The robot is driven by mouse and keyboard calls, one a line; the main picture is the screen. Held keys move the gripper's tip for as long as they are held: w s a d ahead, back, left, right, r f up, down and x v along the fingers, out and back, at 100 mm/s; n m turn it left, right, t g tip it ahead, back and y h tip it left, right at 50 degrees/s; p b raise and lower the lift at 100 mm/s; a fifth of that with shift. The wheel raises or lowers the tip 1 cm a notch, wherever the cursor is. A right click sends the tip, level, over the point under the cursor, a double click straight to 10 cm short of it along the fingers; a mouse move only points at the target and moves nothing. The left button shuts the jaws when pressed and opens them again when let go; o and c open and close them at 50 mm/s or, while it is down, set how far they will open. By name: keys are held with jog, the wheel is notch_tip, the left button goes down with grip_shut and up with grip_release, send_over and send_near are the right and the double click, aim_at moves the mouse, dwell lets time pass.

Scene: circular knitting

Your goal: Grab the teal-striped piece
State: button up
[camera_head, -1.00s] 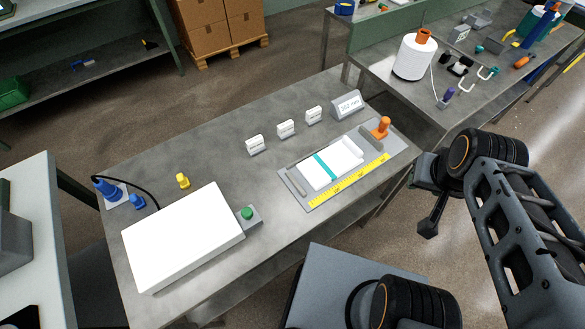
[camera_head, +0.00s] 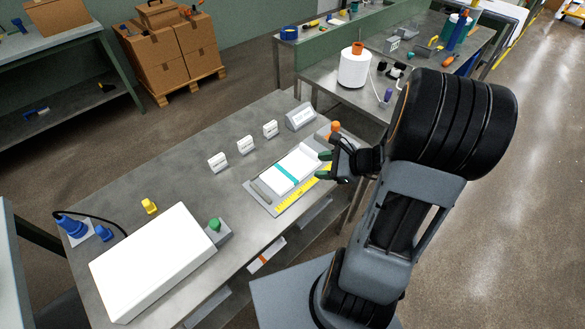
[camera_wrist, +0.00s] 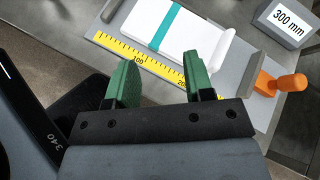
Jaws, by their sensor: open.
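The teal-striped piece (camera_head: 289,173) is a flat white piece with a teal band across it, lying on a grey measuring board (camera_head: 254,195) with a yellow ruler along its near edge. In the wrist view the piece (camera_wrist: 188,38) lies beyond the ruler (camera_wrist: 140,62). My gripper (camera_head: 323,167) is at the right end of the board, in front of the orange-handled part. In the wrist view its green fingers (camera_wrist: 162,82) are apart with nothing between them. They point toward the piece's right part, over the ruler edge. Contact with the board cannot be told.
An orange handle (camera_wrist: 279,84) stands at the board's right end, near a grey block marked 300 mm (camera_wrist: 286,25). Several small white signs (camera_head: 246,145) stand behind the board. A large white box (camera_head: 150,262) and a green button (camera_head: 215,226) are to the left.

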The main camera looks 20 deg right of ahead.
jog(key=w+d+f+m+t+h, duration=0.1)
jog(key=d+f+m+t+h, duration=0.25)
jog(key=d+m, duration=0.45)
send_near(315, 153)
jog(key=w+f, duration=0.1)
jog(key=w+a+f, duration=0.1)
jog(key=w, duration=0.1)
jog(key=shift+f+t+y, duration=0.2)
jog(key=shift+t+y, duration=0.15)
jog(key=shift+p+x, duration=0.6)
jog(key=shift+x, duration=2.5)
jog(key=shift+c, duration=0.5)
grip_shut()
